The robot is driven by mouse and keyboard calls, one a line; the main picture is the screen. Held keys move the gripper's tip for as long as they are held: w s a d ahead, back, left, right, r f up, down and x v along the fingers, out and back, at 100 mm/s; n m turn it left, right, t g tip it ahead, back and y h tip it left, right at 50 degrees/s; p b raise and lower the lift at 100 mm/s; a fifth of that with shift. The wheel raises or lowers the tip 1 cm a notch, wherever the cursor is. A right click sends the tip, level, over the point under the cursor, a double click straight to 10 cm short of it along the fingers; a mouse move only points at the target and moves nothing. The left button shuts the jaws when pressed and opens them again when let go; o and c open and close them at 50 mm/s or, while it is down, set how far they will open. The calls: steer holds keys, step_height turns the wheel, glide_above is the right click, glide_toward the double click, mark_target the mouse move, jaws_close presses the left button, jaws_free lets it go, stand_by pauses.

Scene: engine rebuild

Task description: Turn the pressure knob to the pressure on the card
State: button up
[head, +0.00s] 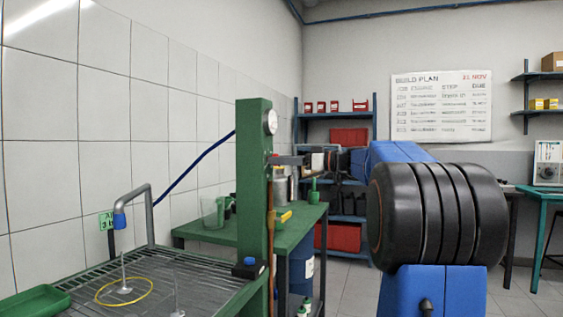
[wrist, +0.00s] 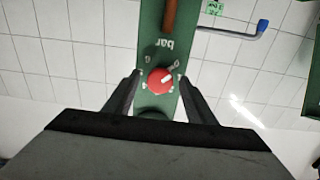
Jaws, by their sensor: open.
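The pressure knob (wrist: 158,80) is red with a white pointer mark and sits on a green post, with number marks around it and the word "bar", which appears upside down. The white mark points to the upper right in the wrist view. My gripper (wrist: 160,77) is open, with one dark finger on each side of the knob; I cannot tell whether they touch it. In the head view my gripper (head: 281,159) is at the green post (head: 253,190), below a round white gauge (head: 271,121); the knob is hidden there. A green card (head: 107,221) hangs by the tiled wall, partly hidden, its text only partly readable.
A bent grey pipe with a blue end (head: 120,220) stands over a grated wash table (head: 200,280) at the left. A green bench (head: 215,238) with a clear jug (head: 212,211) is behind the post. A blue-framed shelf (head: 335,116) stands at the back.

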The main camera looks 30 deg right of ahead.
steer(key=shift+w, duration=0.1)
steer(key=c, duration=1)
steer(key=shift+m, duration=0.3)
steer(key=shift+m, duration=13.1)
steer(key=shift+f, duration=0.1)
